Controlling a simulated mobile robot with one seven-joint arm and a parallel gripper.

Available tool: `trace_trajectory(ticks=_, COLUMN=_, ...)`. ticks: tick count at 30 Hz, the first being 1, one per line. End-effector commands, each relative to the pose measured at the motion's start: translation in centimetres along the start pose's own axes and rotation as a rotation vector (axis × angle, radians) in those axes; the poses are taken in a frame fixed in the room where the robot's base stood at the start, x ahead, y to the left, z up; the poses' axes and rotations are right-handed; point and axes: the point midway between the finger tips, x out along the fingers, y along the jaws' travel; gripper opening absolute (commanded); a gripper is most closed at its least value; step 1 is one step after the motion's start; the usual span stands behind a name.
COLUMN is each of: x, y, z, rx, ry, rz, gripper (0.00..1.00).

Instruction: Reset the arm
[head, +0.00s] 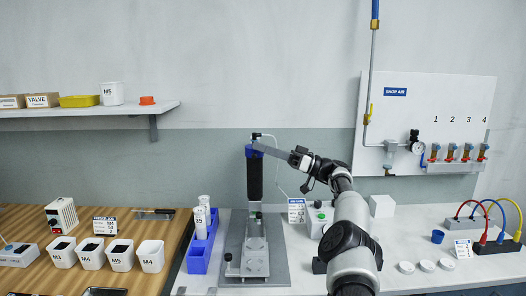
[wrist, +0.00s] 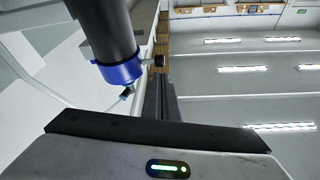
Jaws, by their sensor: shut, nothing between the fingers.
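The gantry screwdriver (head: 255,180) stands upright on its grey base plate in the head view, a black cylinder with a blue collar near the top. It also shows large at the upper left of the wrist view (wrist: 102,28), where its blue collar (wrist: 122,73) is close to my fingers. My gripper (head: 262,149) reaches leftward from my arm to the top of the screwdriver. In the wrist view my gripper (wrist: 158,85) shows as narrow dark fingers, closed together and empty, beside the collar. I cannot tell whether they touch it.
A blue rack with white bottles (head: 201,228) stands left of the base plate. A small control box (head: 319,217) with a green button and a sign stand to its right. White bins (head: 90,255) sit on the wooden bench. The shop-air panel (head: 428,120) hangs at the right.

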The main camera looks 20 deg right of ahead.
Motion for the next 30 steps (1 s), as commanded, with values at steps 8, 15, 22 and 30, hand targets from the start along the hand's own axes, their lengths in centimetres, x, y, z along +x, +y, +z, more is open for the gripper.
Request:
trace_trajectory(ticks=8, x=1.9, y=-1.5, z=-5.9, rx=-0.002, ry=0.004, rz=0.000, gripper=0.00)
trace_trajectory(ticks=15, x=2.6, y=-2.0, z=-7.9, rx=-0.003, ry=0.004, rz=0.001, gripper=0.00)
trace_trajectory(ticks=22, x=2.8, y=-2.1, z=-8.0, rx=-0.002, ry=0.001, rz=0.000, gripper=0.00)
trace_trajectory(ticks=30, x=11.4, y=-4.6, z=-7.0, rx=0.117, ry=-0.185, rz=-0.029, gripper=0.00)
